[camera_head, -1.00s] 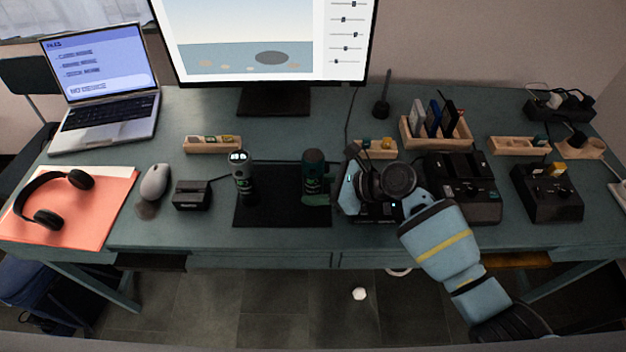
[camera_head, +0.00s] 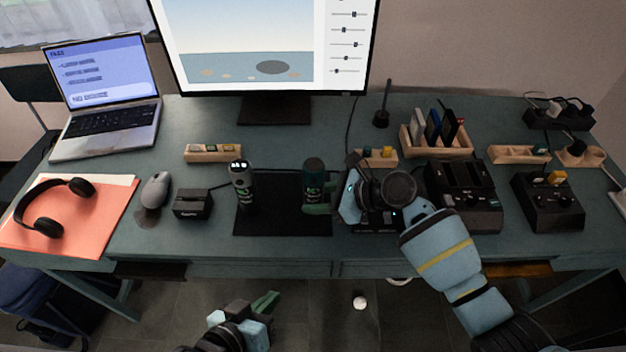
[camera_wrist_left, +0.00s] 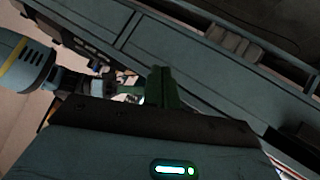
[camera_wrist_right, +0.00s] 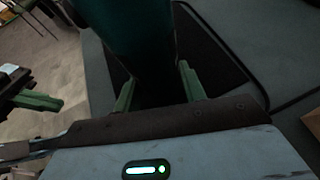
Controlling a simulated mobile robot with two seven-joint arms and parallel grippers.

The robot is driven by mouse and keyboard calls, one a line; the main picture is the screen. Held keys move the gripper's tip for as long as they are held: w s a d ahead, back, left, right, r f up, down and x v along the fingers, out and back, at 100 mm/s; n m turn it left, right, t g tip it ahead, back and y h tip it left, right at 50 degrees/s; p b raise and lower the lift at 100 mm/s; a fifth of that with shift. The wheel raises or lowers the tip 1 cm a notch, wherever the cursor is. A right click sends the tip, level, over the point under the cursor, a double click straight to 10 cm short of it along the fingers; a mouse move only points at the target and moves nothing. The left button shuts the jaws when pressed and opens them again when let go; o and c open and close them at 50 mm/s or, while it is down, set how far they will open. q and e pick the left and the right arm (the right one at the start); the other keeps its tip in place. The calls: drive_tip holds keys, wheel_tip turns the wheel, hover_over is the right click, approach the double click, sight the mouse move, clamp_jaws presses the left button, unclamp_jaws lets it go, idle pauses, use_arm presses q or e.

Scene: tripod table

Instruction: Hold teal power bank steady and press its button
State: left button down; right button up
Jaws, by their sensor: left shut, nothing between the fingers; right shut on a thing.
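The teal power bank (camera_head: 314,176) stands upright at the right side of a black mat on the desk. My right gripper (camera_head: 318,206) is shut on its lower part. In the right wrist view the power bank (camera_wrist_right: 130,35) rises between the two green fingers (camera_wrist_right: 156,90). Its button cannot be made out. My left gripper (camera_head: 264,303) is shut and empty, low in front of the desk's front edge and apart from the power bank. Its green fingers (camera_wrist_left: 160,87) show together in the left wrist view.
A grey power bank (camera_head: 242,184) with a lit top stands at the mat's (camera_head: 280,222) left. A small black box (camera_head: 193,204) and mouse (camera_head: 155,190) lie further left. Black docks (camera_head: 466,197) stand to the right. A monitor (camera_head: 262,50) stands behind.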

sight(313, 182)
use_arm(q)
drive_tip(key=w+d+r+m+h, duration=0.1)
drive_tip(key=w+d+r+h, duration=0.1)
drive_tip(key=r, duration=0.5)
drive_tip(key=w+d+r+m+h, duration=0.1)
drive_tip(key=w+d+r+h, duration=0.1)
drive_tip(key=w+d+r, duration=0.2)
wheel_tip(313, 182, up, 3)
drive_tip(key=shift+d+f, duration=0.1)
drive_tip(key=shift+d, duration=0.45)
drive_tip(key=shift+w, duration=0.1)
drive_tip(key=w, duration=0.8)
drive_tip(key=shift+w+d, duration=0.15)
drive_tip(key=shift+w, duration=0.2)
drive_tip(key=shift+w, duration=0.1)
idle(0.9)
drive_tip(key=shift+w, duration=0.3)
drive_tip(key=shift+w, duration=0.35)
idle(0.8)
drive_tip(key=shift+s, duration=0.8)
drive_tip(key=shift+s, duration=0.1)
